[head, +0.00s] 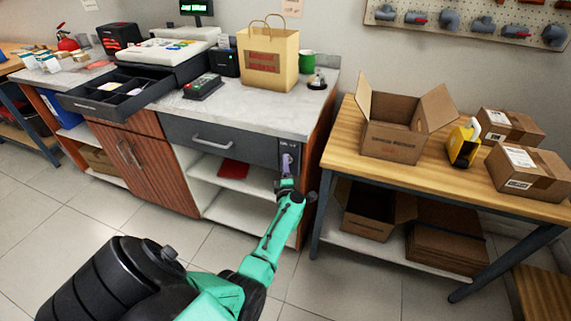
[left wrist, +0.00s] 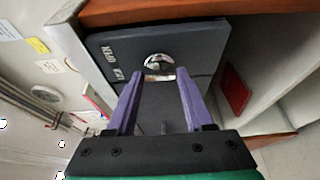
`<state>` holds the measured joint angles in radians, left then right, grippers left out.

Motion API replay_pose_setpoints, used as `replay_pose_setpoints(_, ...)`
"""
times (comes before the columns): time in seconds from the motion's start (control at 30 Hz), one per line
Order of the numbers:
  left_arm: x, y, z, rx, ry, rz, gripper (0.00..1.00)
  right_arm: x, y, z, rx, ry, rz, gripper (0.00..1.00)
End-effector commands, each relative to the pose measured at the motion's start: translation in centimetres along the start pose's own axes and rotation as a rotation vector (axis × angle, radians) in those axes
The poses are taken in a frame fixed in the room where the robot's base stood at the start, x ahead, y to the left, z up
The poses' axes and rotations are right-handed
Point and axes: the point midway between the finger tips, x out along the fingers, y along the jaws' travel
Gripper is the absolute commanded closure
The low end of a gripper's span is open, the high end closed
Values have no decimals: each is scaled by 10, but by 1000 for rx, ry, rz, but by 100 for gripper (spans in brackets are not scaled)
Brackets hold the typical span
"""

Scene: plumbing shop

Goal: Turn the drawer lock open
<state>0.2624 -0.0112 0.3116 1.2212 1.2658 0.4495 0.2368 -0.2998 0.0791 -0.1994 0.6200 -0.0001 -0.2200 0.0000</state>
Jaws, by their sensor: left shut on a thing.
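The grey drawer (head: 240,148) with a silver bar handle sits under the counter and looks closed. Its round silver lock (left wrist: 160,62) is at the drawer front's right end, beside small white lettering. My left gripper (head: 288,162) reaches the lock from the front. In the left wrist view its purple fingers (left wrist: 160,74) stand on both sides of the lock and are shut on it. The fingers partly cover the lock, and I cannot tell which way it is turned. My right gripper is not in view.
An open cash drawer (head: 120,93), a card terminal (head: 203,87) and a paper bag (head: 268,60) are on the counter. A wooden table (head: 350,140) with boxes stands close on the right of my left arm. The floor in front is clear.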

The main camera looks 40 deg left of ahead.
Motion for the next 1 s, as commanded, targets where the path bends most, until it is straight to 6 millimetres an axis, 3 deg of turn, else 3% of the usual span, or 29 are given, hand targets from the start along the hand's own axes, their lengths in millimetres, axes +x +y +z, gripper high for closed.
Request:
replay_pose_setpoints(0.47, -1, -2, 0, -16, -1, -10, 100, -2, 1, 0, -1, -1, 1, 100)
replay_pose_setpoints(0.5, -1, -2, 0, -16, -1, -10, 36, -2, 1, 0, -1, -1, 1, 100)
replay_pose_setpoints(0.57, -1, -2, 0, -16, -1, -9, 18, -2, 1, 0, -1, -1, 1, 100)
replay_pose_setpoints(0.87, -1, 0, 0, -14, 0, -7, 18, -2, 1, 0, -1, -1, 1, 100)
replay_pose_setpoints(1.0, -13, 2, 0, -13, 0, -9, 18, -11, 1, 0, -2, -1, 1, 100)
